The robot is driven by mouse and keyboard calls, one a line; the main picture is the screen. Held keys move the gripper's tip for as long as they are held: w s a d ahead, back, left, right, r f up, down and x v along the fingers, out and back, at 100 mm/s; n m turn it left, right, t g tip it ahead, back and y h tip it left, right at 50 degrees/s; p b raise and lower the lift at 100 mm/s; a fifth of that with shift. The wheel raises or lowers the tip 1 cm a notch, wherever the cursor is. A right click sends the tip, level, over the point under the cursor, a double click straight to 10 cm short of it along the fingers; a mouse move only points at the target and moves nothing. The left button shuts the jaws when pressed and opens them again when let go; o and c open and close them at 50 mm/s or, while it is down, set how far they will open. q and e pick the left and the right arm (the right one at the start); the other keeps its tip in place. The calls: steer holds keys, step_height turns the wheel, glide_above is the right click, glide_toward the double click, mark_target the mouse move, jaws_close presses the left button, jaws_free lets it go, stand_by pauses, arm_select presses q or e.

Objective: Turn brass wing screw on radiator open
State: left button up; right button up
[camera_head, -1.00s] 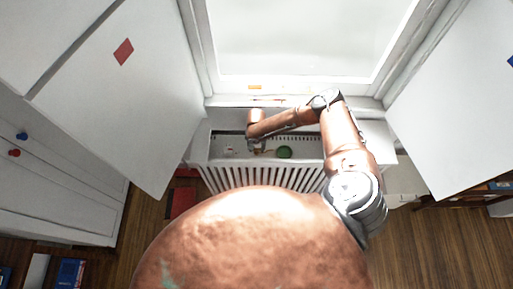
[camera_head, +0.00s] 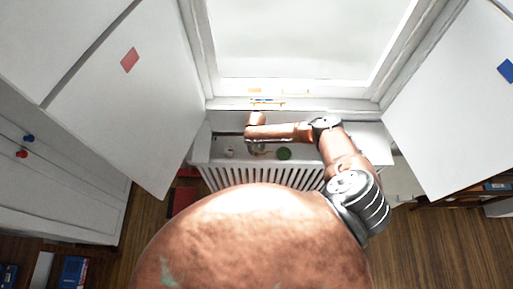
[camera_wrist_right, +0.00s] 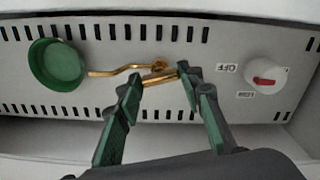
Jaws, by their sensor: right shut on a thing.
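The radiator (camera_head: 235,177) is a white slatted unit under the window, with a slotted grey top panel (camera_wrist_right: 225,100). The brass wing screw (camera_wrist_right: 160,77) is on that panel in the right wrist view, with a bent brass arm (camera_wrist_right: 115,72) running left from it. My right gripper (camera_wrist_right: 157,78) is shut on the brass wing screw, with one dark green finger on each side. In the head view, my right gripper (camera_head: 258,150) is small and partly hidden by its own wrist. My left gripper is in neither view.
A green round cap (camera_wrist_right: 57,65) stands at the left of the panel, near the brass arm. A white knob with a red pointer (camera_wrist_right: 265,73) sits at the right, beside an OFF label (camera_wrist_right: 227,68). White shutter panels (camera_head: 130,100) flank the window.

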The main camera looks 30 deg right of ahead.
steer(key=shift+n, duration=0.9)
steer(key=n, duration=0.3)
steer(key=shift+n, duration=0.4)
steer(key=n, duration=0.5)
steer(key=shift+n, duration=0.3)
steer(key=o, duration=1.2)
steer(key=shift+c, duration=0.2)
steer(key=shift+r, duration=0.1)
